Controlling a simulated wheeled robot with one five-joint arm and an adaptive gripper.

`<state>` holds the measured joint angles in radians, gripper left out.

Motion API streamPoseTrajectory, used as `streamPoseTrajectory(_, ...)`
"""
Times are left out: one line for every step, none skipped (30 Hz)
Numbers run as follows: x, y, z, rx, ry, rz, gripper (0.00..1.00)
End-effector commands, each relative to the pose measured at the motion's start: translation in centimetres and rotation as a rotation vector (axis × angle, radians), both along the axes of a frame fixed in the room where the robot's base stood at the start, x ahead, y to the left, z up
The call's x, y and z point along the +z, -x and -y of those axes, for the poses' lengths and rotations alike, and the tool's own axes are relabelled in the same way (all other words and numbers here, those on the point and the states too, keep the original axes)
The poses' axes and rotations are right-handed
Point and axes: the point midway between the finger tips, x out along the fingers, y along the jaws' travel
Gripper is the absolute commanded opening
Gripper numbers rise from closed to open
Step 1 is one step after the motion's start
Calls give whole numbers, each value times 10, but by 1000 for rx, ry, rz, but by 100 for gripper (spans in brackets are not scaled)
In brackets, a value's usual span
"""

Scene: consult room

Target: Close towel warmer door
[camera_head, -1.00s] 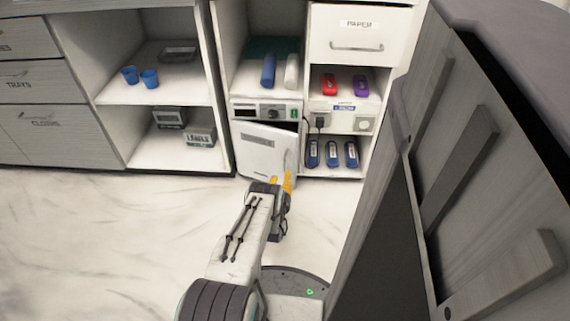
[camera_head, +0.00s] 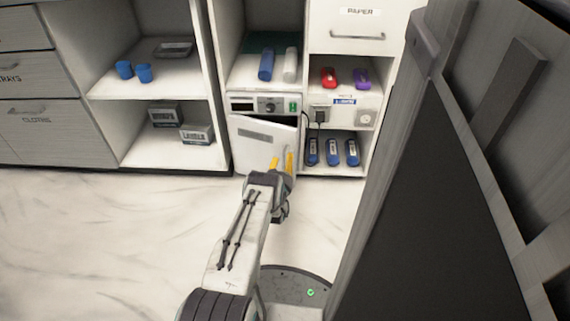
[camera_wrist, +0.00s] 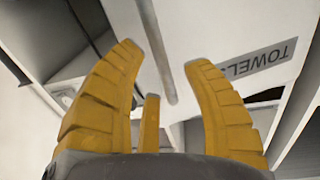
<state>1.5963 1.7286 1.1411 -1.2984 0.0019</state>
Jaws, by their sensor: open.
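The towel warmer (camera_head: 262,104) is a white box with a dark display, a knob and a green switch, set low in the open shelf unit. Its white door (camera_head: 256,144) stands ajar, with a dark gap along its top and right side. In the wrist view the door carries a grey "TOWELS" label (camera_wrist: 258,62) and a long grey bar handle (camera_wrist: 158,45). My gripper (camera_head: 282,163) is in front of the door's lower right part. Its yellow fingers (camera_wrist: 160,85) are spread apart in the wrist view, with the handle ahead between them. Whether they touch the door is unclear.
Several blue bottles (camera_head: 332,152) stand on the lower right shelf. A grey panel with handles (camera_head: 420,200) stands close on the right. The floor (camera_head: 110,230) at left is clear.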

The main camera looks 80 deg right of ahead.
Motion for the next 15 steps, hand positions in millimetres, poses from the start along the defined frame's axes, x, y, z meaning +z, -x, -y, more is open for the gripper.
streamPoseTrajectory(-1,0,4,0,3,0,45)
streamPoseTrajectory(-1,0,6,0,2,0,45)
streamPoseTrajectory(-1,0,8,0,1,0,45)
streamPoseTrajectory(0,0,9,0,2,0,45)
streamPoseTrajectory(0,0,11,0,2,0,45)
streamPoseTrajectory(0,0,12,0,2,0,45)
streamPoseTrajectory(0,0,12,0,1,0,45)
streamPoseTrajectory(0,0,13,0,1,0,45)
streamPoseTrajectory(1,0,13,0,0,0,45)
streamPoseTrajectory(1,0,13,0,0,0,45)
streamPoseTrajectory(1,0,14,0,0,0,45)
streamPoseTrajectory(1,0,14,0,0,0,45)
streamPoseTrajectory(1,0,13,0,0,0,45)
streamPoseTrajectory(1,0,13,0,0,0,45)
streamPoseTrajectory(1,0,13,0,0,0,45)
